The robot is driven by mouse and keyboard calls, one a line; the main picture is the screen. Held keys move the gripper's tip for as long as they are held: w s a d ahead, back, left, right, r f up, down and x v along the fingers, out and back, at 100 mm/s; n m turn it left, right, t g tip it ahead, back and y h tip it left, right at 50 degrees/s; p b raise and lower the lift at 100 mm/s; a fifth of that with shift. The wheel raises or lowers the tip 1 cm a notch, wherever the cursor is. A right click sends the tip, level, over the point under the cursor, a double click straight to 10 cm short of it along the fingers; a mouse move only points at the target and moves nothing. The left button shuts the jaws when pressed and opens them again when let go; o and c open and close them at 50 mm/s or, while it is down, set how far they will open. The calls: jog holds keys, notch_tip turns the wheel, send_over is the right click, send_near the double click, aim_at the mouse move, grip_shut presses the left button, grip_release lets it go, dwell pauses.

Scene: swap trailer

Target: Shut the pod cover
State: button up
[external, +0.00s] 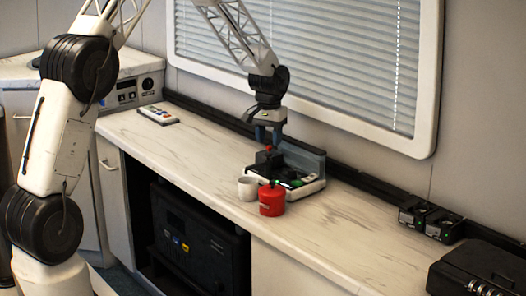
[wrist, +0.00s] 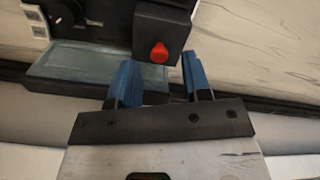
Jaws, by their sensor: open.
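A low black-and-white machine (external: 312,186) stands on the counter in the external view, with a grey-blue panel (external: 305,160) along its back. In the wrist view the grey-blue part (wrist: 85,62) lies at left, beside a black block (wrist: 150,25) with a red knob (wrist: 159,53). I cannot tell for sure which part is the pod cover. My gripper (external: 268,138) points down over the machine's back left part. Its blue fingers (wrist: 163,82) are open and empty in the wrist view, with the black block just beyond the fingertips. Contact is not clear.
A white mug (external: 248,189) and a red canister (external: 272,201) stand close in front of the machine. A remote-like pad (external: 158,115) lies at the left. Small black boxes (external: 430,220) and a black case (external: 478,270) are at the right. The counter between is clear; a wall with blinds is behind.

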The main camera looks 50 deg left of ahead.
aim_at(269, 147)
jog(key=shift+r, duration=3.05)
jog(key=s+d+r+m+t, duration=0.1)
jog(key=s+d+r, duration=0.7)
jog(key=s+r, duration=0.3)
jog(key=s+d+r+m, duration=0.1)
jog(key=s+d+r, duration=0.7)
jog(key=s, duration=0.4)
jog(key=s+d+r+m, duration=0.1)
jog(key=s+d, duration=0.2)
jog(key=s, duration=1.1)
jog(key=s+d+r+m+t, duration=0.1)
jog(key=s+d, duration=0.3)
jog(key=s, duration=1.1)
jog(key=shift+d+r+m+t, duration=0.15)
jog(key=shift+r+m+t, duration=0.15)
jog(key=shift+r+m, duration=0.3)
